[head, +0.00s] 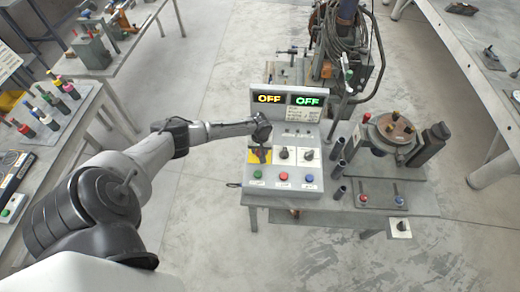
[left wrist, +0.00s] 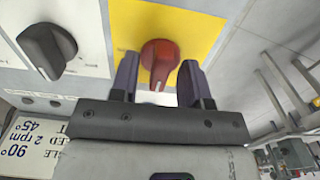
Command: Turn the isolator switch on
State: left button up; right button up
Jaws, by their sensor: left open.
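The isolator switch is a red rotary knob (left wrist: 160,58) on a yellow plate (left wrist: 204,30) in the left wrist view. In the head view the yellow plate (head: 254,158) is at the left of the control box's sloped panel, and my gripper partly covers the knob. My left gripper (left wrist: 158,84) is open. Its two dark fingers are on either side of the knob, with gaps showing; I cannot tell how deep they reach. In the head view my left gripper (head: 262,146) is over the yellow plate. My right gripper is not in view.
The control box (head: 288,198) has two OFF displays (head: 288,98), two black knobs and three push buttons. A black knob (left wrist: 47,50) is beside the yellow plate. A round positioner (head: 392,130) stands right of the box.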

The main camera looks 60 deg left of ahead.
pick_arm(q)
jog(key=shift+c, duration=0.3)
grip_shut()
